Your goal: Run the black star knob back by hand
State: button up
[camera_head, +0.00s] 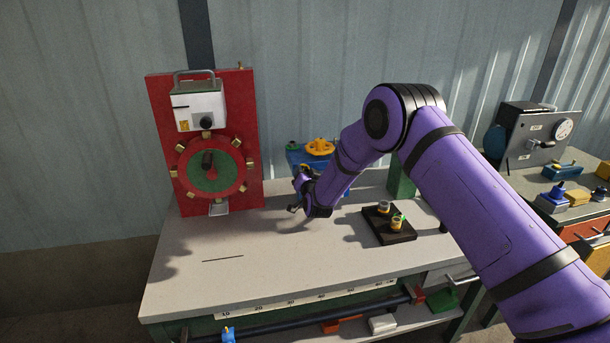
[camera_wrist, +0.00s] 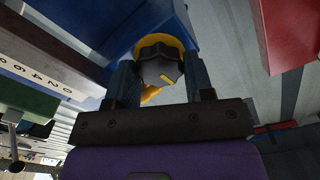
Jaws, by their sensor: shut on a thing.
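The black star knob (camera_wrist: 160,72) shows in the wrist view as a dark lobed knob with a short yellow mark, in front of a yellow round part (camera_wrist: 152,44). My gripper (camera_wrist: 161,66) has one finger on each side of the knob and is shut on it. In the head view my gripper (camera_head: 296,205) is low in front of the blue device (camera_head: 298,159), above the bench top. The knob cannot be made out there, and my arm hides much of the device.
A yellow handwheel (camera_head: 320,147) tops the blue device. A red panel (camera_head: 157,150) with a round dial stands at left. A black block (camera_head: 387,238) with small fittings lies right of my gripper. The bench top (camera_head: 235,280) is clear at front left.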

jog(key=shift+s+a+f+n, duration=0.1)
jog(key=shift+n, duration=4.2)
jog(key=o, duration=0.9)
jog(key=shift+o, duration=0.2)
jog(key=v, duration=1)
jog(key=shift+s, duration=0.4)
jog(key=shift+s, duration=0.1)
jog(key=v, duration=1)
jog(key=shift+s+d, duration=0.25)
jog(key=shift+s, duration=0.05)
